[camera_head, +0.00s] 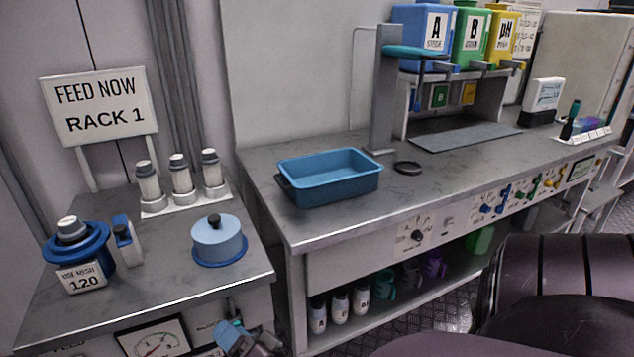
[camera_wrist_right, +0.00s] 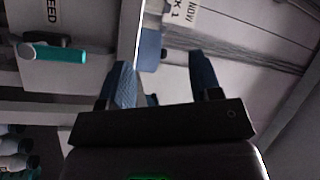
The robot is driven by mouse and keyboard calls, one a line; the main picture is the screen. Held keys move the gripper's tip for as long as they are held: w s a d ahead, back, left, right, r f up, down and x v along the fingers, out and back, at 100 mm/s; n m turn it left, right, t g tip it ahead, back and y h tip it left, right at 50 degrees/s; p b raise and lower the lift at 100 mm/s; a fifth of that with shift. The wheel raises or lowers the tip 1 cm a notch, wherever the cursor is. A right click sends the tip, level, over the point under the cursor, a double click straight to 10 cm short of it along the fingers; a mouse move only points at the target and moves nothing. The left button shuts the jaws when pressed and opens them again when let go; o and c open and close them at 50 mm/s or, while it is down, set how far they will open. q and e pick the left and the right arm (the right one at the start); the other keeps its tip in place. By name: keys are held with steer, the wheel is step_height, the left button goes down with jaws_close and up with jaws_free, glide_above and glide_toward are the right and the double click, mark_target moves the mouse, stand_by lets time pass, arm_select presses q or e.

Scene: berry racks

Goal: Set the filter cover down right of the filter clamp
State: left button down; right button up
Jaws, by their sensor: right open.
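A light blue round cover with a black knob (camera_head: 218,238), which looks like the filter cover, stands upright on the left bench. To its left is a small blue and pale upright block (camera_head: 126,241), probably the filter clamp. It stands beside a blue round filter housing (camera_head: 75,243) with a grey cap. My right gripper (camera_head: 236,336) is low at the bottom edge, in front of the left bench and below the cover, apart from it. Its two blue fingers are spread with nothing between them in the wrist view (camera_wrist_right: 162,82). My left gripper is not in view.
A rack of white cylinders (camera_head: 181,178) stands behind the cover, near the "Rack 1" sign (camera_head: 97,105). A "mesh 120" card (camera_head: 83,276) fronts the housing. A blue tub (camera_head: 330,177) and a black ring (camera_head: 407,168) are on the right bench. The left bench's front middle is clear.

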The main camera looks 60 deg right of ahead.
steer(key=s+f+n+g, duration=0.4)
steer(key=s+f+n, duration=0.2)
steer(key=s, duration=0.3)
steer(key=s+f+n+g+y, duration=0.1)
steer(key=s+f+n+g, duration=0.4)
steer(key=s+n, duration=0.3)
steer(key=shift+s+d+f+n+y, duration=0.2)
steer(key=shift+s+f+n+y, duration=0.15)
steer(key=shift+s+f, duration=0.45)
steer(key=shift+w, duration=0.15)
